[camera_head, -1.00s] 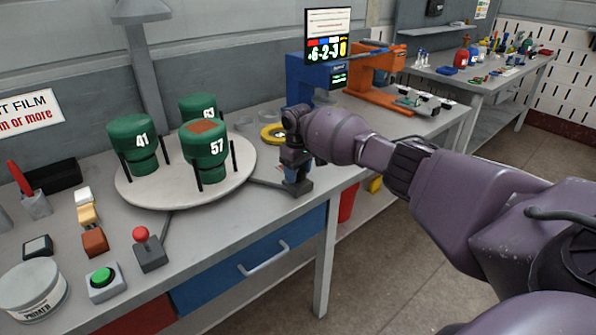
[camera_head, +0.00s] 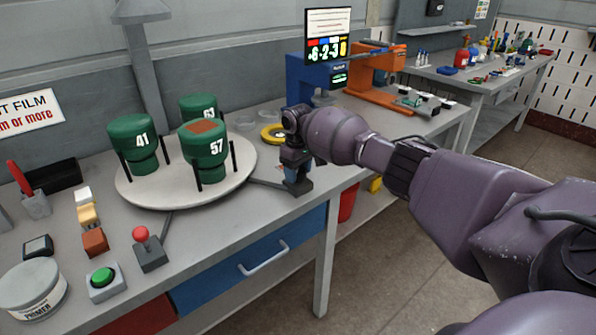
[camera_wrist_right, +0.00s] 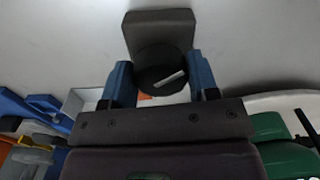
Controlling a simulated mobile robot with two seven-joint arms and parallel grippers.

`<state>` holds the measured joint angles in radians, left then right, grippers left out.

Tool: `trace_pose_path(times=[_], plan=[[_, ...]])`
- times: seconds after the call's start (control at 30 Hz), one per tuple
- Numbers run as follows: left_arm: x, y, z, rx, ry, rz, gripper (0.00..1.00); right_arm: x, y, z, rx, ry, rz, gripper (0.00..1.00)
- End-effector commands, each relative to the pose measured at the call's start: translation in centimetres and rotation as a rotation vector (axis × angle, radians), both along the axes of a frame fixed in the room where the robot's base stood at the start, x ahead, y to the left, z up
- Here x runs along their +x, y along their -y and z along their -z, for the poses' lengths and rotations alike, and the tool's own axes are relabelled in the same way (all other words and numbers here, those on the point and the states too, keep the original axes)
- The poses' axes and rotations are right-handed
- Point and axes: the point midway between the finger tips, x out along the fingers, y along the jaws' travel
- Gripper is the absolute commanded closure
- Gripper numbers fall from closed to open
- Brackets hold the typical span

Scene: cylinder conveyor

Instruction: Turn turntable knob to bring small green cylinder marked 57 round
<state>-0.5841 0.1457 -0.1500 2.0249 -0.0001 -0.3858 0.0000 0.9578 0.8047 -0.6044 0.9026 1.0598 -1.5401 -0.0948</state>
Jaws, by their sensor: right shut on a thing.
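The turntable (camera_head: 150,195) is a pale round plate on the bench with green cylinders on it. The cylinder marked 57 (camera_head: 206,153) stands on its near right part, with a brown patch on top. The cylinder marked 41 (camera_head: 133,150) is at the left and one marked 63 (camera_head: 197,106) is behind. My right gripper (camera_head: 297,178) points down at the bench right of the turntable. In the right wrist view its blue fingers (camera_wrist_right: 161,85) are shut on a dark round knob (camera_wrist_right: 158,62) with a pale mark. My left gripper is not in view.
A red-knobbed lever (camera_head: 148,249) and a green button (camera_head: 103,280) stand at the bench front. A yellow ring (camera_head: 272,134) and a blue machine (camera_head: 306,78) are behind my right gripper. The bench's front edge runs close by the knob.

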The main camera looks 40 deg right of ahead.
Motion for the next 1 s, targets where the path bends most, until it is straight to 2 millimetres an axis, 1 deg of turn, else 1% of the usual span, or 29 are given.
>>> trace_pose_path(times=[0.03,0.57,0.6,0.73,1.0], plan=[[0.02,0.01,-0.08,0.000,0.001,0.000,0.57,0.31,-0.02,-0.62,0.001,0.013,0.000,0.69],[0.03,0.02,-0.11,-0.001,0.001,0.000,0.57,0.33,0.00,-0.65,0.000,0.014,0.000,0.69],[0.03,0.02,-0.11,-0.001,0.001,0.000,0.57,0.33,0.00,-0.64,0.000,0.014,0.000,0.39],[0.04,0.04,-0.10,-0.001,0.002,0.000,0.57,0.22,0.02,-0.45,0.000,0.009,0.000,0.20],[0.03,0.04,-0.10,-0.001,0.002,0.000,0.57,0.09,0.00,-0.25,0.000,0.004,0.000,0.20]])
